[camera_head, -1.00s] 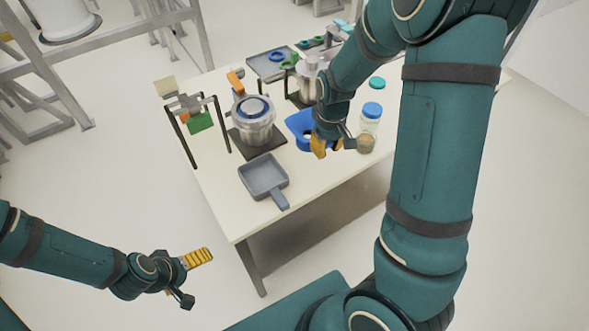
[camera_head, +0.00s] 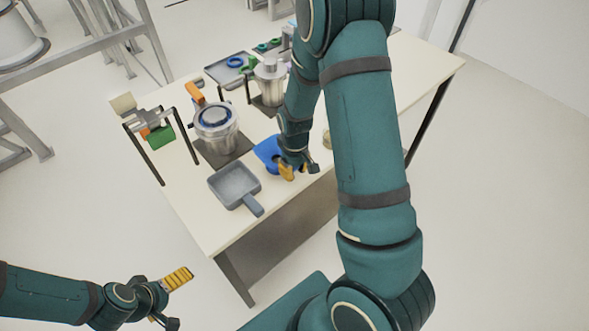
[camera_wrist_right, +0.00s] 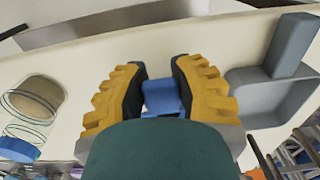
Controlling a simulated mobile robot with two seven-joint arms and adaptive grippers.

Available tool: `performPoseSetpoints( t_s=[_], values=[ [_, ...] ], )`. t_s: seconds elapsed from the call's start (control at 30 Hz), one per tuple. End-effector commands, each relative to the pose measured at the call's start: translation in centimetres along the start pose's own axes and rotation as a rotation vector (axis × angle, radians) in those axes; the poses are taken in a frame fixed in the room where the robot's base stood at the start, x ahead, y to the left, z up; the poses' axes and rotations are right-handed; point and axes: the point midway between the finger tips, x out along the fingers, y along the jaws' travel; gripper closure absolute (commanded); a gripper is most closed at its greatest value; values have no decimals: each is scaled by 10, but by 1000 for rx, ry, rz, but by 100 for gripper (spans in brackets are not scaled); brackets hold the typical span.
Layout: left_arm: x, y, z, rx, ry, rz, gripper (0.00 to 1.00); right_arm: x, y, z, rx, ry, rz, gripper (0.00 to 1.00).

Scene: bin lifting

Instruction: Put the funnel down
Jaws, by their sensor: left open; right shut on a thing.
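In the right wrist view a blue part of the funnel (camera_wrist_right: 162,97) shows between the two yellow-padded fingers (camera_wrist_right: 160,90). My wrist hides the rest of it there. I cannot tell whether the funnel touches the table. My left gripper (camera_head: 172,299) is open and empty, off the table at the lower left.
The grey pan (camera_head: 234,184) lies beside the funnel, its handle toward the front edge. A metal pot (camera_head: 216,138) stands behind it. A clear jar (camera_wrist_right: 34,100) is close by in the right wrist view. The white tabletop (camera_head: 202,223) is bare near the front left.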

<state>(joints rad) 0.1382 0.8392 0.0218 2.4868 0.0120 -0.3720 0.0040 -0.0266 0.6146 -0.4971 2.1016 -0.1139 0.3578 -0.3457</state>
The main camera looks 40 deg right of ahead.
Motion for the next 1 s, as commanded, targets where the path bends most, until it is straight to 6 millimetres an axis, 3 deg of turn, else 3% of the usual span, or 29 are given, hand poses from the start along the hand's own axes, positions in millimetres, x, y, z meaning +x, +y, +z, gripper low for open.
performPoseSetpoints(
  t_s=[0.17, 0.2, 0.27, 0.3, 0.7, 1.0],
  values=[
    [4, -1, 0, 0, 0, 0, 0, 4, 0, 0, 0, 0, 0, 100],
    [4, -1, 1, 0, 0, -1, 0, 5, 0, 0, 0, 0, 0, 68],
    [4, -1, 0, 0, 0, -1, 0, 4, 0, 0, 0, 0, 0, 47],
    [3, -1, 0, 0, 0, -1, 0, 4, 0, 0, -1, 0, 0, 43],
    [-2, 1, 0, 0, 0, 0, 0, -3, 0, 0, -1, 0, 0, 43],
    [-10, 4, -1, 1, 0, 2, 0, -58, 0, -2, -2, 6, 1, 43]
  ],
)
